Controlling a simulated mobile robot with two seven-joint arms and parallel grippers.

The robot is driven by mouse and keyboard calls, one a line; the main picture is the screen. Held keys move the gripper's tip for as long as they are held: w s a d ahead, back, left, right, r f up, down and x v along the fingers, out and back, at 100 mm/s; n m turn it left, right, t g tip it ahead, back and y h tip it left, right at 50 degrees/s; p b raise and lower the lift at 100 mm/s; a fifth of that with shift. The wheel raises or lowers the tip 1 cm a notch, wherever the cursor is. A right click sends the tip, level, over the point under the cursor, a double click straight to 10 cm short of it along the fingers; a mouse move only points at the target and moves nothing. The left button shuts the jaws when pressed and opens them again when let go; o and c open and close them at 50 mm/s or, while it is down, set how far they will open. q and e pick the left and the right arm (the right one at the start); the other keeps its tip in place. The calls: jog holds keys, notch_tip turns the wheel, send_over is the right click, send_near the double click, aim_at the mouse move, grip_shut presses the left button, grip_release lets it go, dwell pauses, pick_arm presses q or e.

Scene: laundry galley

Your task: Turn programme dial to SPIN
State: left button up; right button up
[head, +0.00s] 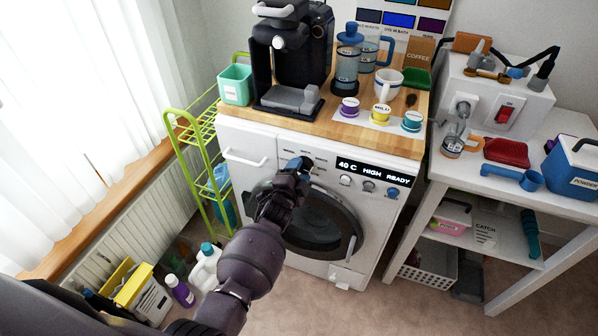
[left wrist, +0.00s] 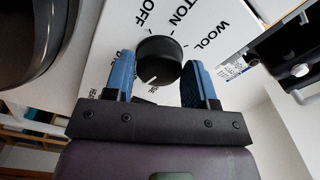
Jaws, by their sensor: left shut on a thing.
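The programme dial (left wrist: 159,60) is a round black knob with a white pointer line on a white panel in the left wrist view. Its line points down and slightly left there. Printed words around it include OFF, WOOL and a cut-off word ending in TON; others are partly hidden, and I cannot read SPIN. My left gripper (left wrist: 160,82) is shut on the dial, one blue finger on each side. In the head view the left gripper (head: 301,164) reaches the washing machine's (head: 259,143) front panel and covers the dial. My right gripper is not in view.
The machine's display (head: 374,172) reads 40 C HIGH READY, with smaller knobs below it. The round door (head: 340,226) is below my gripper. A wooden worktop (head: 300,128) above holds a coffee machine (head: 290,60) and cups. A green rack (head: 190,135) stands left, a white table (head: 440,172) right.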

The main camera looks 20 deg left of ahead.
pick_arm(q)
jog(key=o, duration=0.9)
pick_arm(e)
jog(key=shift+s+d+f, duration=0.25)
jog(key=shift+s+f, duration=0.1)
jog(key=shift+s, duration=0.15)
pick_arm(q)
jog(key=shift+s, duration=0.5)
jog(key=s+p, duration=0.1)
jog(key=s, duration=0.2)
jog(key=shift+s+r, duration=0.1)
jog(key=shift+s, duration=0.15)
send_near(301, 169)
jog(key=shift+s+a+p, duration=0.1)
jog(key=shift+s+p, duration=0.3)
jog(key=shift+s, duration=0.65)
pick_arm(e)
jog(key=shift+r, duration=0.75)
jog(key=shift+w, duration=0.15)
